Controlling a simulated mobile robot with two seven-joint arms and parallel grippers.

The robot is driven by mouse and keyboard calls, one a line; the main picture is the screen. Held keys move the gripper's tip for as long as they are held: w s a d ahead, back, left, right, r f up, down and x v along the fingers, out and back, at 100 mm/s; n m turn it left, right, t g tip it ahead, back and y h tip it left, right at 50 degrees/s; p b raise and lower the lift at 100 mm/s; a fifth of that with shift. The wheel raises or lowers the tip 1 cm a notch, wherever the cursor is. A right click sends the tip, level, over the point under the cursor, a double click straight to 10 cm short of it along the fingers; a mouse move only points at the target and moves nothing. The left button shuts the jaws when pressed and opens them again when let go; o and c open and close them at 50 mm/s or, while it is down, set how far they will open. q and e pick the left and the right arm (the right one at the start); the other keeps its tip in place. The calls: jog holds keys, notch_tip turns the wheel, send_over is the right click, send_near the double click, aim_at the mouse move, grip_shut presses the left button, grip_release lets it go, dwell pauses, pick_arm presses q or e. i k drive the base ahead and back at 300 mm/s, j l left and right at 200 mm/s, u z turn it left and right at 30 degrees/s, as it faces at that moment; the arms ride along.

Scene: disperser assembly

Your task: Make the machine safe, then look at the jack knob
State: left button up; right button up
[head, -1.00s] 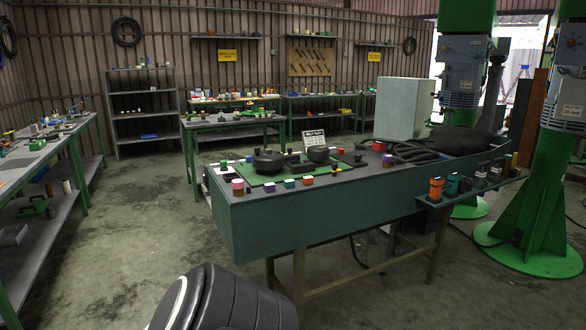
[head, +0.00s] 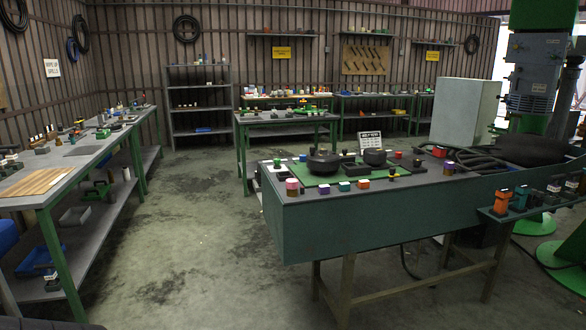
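The green machine (head: 529,127) stands at the far right, with a grey motor housing (head: 533,66) on its column. Its top and right side are cut off by the picture edge. I cannot make out a jack knob or a safety control on it. Neither of my grippers shows in the head view.
A dark green workbench (head: 345,228) with black round parts on a green mat (head: 318,179) stands at centre right. A long bench (head: 87,150) runs along the left. A grey cabinet (head: 465,112) stands behind the workbench. The concrete floor (head: 190,240) between the benches is clear.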

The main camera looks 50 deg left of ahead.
aim_at(416, 162)
jog(key=u, duration=1.25)
jog(key=i+l, duration=0.45)
jog(key=i, duration=0.15)
jog(key=i+l+z, duration=0.1)
jog(key=i+l, duration=0.3)
jog(key=i, duration=0.2)
jog(key=i+l, duration=0.4)
jog(key=i, duration=0.2)
